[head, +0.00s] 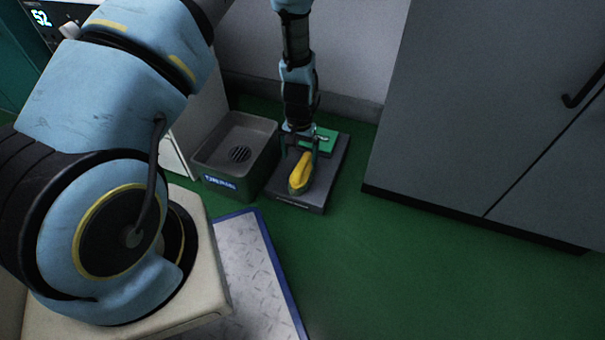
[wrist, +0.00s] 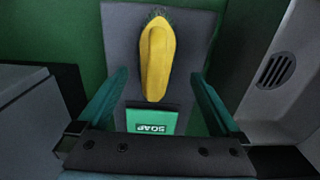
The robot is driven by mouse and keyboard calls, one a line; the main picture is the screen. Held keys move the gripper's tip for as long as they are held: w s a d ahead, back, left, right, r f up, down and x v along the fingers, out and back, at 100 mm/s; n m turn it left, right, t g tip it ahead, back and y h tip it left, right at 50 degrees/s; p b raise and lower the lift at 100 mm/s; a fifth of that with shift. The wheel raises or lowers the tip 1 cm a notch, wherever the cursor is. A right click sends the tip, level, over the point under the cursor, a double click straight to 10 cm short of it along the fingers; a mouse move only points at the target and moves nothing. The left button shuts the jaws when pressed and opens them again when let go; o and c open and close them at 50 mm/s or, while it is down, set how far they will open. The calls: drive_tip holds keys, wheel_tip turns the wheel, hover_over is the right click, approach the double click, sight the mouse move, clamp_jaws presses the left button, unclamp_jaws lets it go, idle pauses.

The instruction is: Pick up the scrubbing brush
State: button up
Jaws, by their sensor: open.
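The scrubbing brush (head: 300,174) has a yellow body and lies on a dark grey flat stand on the green floor. In the wrist view the brush (wrist: 155,60) is upright in the picture, with dark green bristles showing at its far end. My gripper (head: 296,170) reaches down over the stand at the brush. In the wrist view my gripper (wrist: 157,85) is open, with one green finger to each side and the brush's near end between and beyond them. No finger visibly touches the brush.
A green block marked SOAP (wrist: 151,121) lies on the stand (wrist: 118,38) close to the brush. A grey basin with a drain (head: 205,160) stands directly left of the stand. A grey cabinet (head: 470,110) is at right. Green floor (head: 390,260) is clear in front.

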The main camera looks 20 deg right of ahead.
sight(302, 164)
drive_tip(key=f+b, duration=0.1)
drive_tip(key=f, duration=0.1)
drive_tip(key=f+b, duration=0.1)
drive_tip(key=f, duration=0.1)
drive_tip(key=f+b, duration=0.1)
drive_tip(key=f, duration=0.1)
drive_tip(key=shift+d, duration=0.35)
drive_tip(key=shift+r, duration=0.1)
clamp_jaws()
wheel_tip(302, 164, up, 10)
drive_tip(key=p, duration=0.4)
idle(0.4)
